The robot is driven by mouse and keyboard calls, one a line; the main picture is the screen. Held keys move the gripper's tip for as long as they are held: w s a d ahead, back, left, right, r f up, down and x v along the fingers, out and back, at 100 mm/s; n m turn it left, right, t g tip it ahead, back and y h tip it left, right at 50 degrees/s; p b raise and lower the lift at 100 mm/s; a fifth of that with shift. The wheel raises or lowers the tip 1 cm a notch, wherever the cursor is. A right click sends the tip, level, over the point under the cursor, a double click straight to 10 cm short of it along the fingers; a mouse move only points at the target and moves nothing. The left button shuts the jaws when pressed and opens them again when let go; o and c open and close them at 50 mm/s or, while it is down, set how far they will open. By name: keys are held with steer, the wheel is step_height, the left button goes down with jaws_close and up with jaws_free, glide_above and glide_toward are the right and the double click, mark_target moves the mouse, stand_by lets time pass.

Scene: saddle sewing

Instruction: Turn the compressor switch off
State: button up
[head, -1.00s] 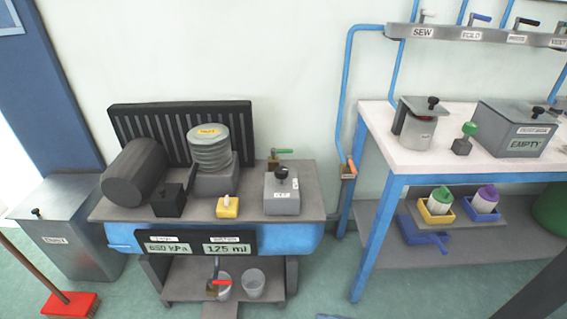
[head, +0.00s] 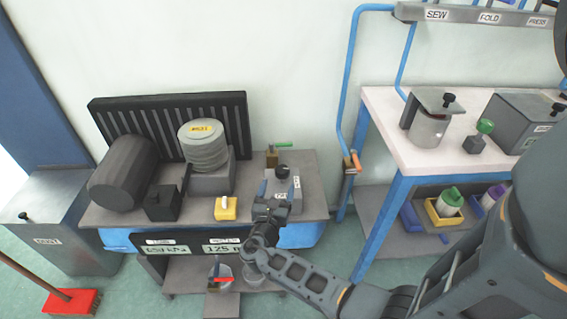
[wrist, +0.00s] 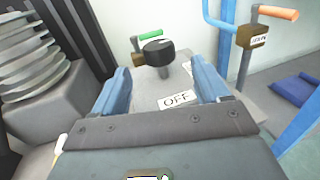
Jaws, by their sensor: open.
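The compressor bench (head: 110,212) carries a dark cylinder, a ribbed grey stack and several small controls. A grey box (head: 296,182) with a black round knob (head: 283,171) stands at its right; the wrist view shows an OFF label (wrist: 177,99) on it. My gripper (head: 277,190) is open and empty over this box. In the wrist view the knob (wrist: 157,52) shows between the blue fingers and beyond them, apparently untouched. A black box (head: 163,203) with an upright lever and a yellow box (head: 228,208) with a white top stand to the left. Which control is the compressor switch is not readable.
A green-handled valve (head: 272,157) stands behind the grey box. An orange-handled valve (head: 351,164) is on the blue pipe at right. The ribbed stack (head: 205,148) rises to the left. A pale-topped table (head: 385,125) stands at right, partly behind my arm.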

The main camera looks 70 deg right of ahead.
mark_target(281, 175)
steer(key=shift+w+d+r, duration=0.2)
steer(key=shift+d+r, duration=0.05)
steer(key=shift+d, duration=0.15)
steer(key=d, duration=0.5)
steer(key=w+d, duration=0.1)
steer(key=d, duration=0.1)
steer(key=shift+d, duration=0.15)
steer(key=c, duration=0.9)
steer(key=shift+c, duration=0.2)
